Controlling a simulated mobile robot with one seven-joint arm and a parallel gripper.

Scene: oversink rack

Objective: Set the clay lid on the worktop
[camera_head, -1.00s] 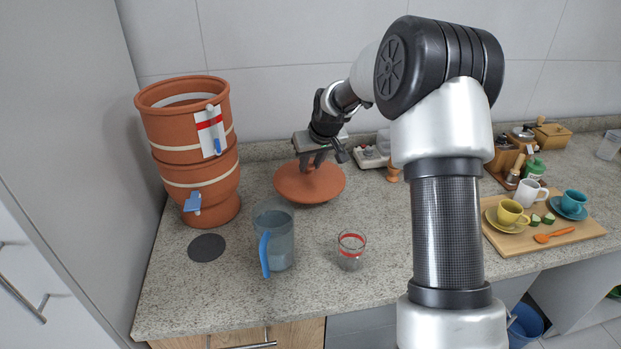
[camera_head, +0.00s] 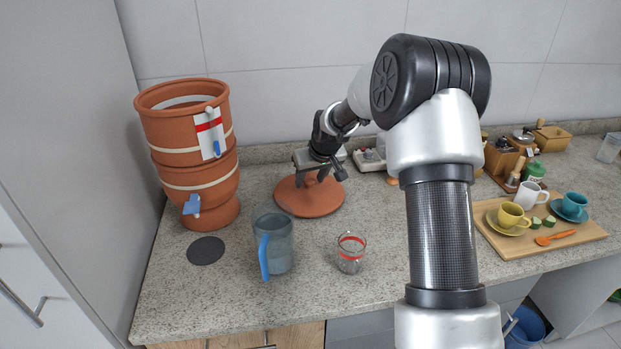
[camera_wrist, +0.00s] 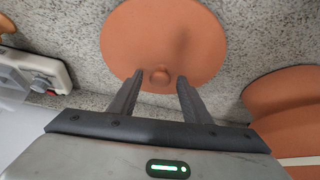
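The clay lid (camera_head: 312,203) is a round terracotta disc with a small knob. It lies flat on the speckled worktop (camera_head: 325,303), between the clay filter and my arm. My gripper (camera_head: 310,179) is just above it, its fingers on either side of the knob. In the wrist view, the fingers (camera_wrist: 161,79) stand apart with a gap on both sides of the knob; the lid (camera_wrist: 165,35) shows beyond them. My gripper is open and holds nothing.
The stacked clay filter (camera_head: 200,165) stands left, topless. A blue-handled jug (camera_head: 280,248), a glass with a red band (camera_head: 350,255) and a dark round mat (camera_head: 206,250) are in front. A board (camera_head: 500,243) with cups is right. A power strip (camera_wrist: 38,70) lies near the wall.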

